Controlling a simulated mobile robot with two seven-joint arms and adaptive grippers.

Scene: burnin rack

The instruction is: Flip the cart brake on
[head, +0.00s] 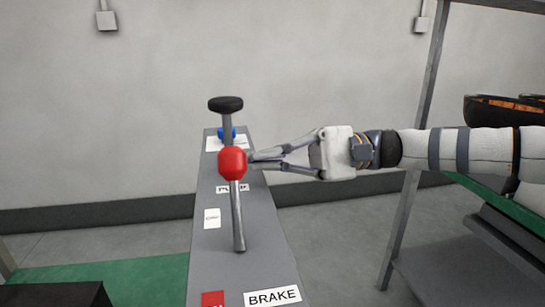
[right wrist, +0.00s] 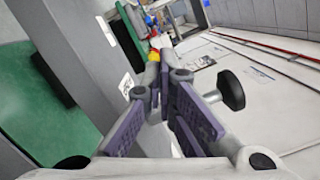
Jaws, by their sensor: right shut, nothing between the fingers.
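A lever with a red knob (head: 232,164) and a grey rod (head: 237,215) rises from a long grey panel (head: 265,235), tilted slightly left in the head view. The rod's base is just above the white BRAKE label (head: 272,297). A red label (head: 212,299) with partly cut-off text is left of it. My right gripper (head: 252,157) comes in from the right, shut and empty, its tips right beside the red knob; I cannot tell whether they touch. In the right wrist view the shut fingers (right wrist: 166,80) show nothing between them. My left gripper is not in view.
The black knob also shows in the right wrist view (right wrist: 231,90). A grey-posted rack (head: 412,190) stands at the right. A green mat (head: 150,278) lies left.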

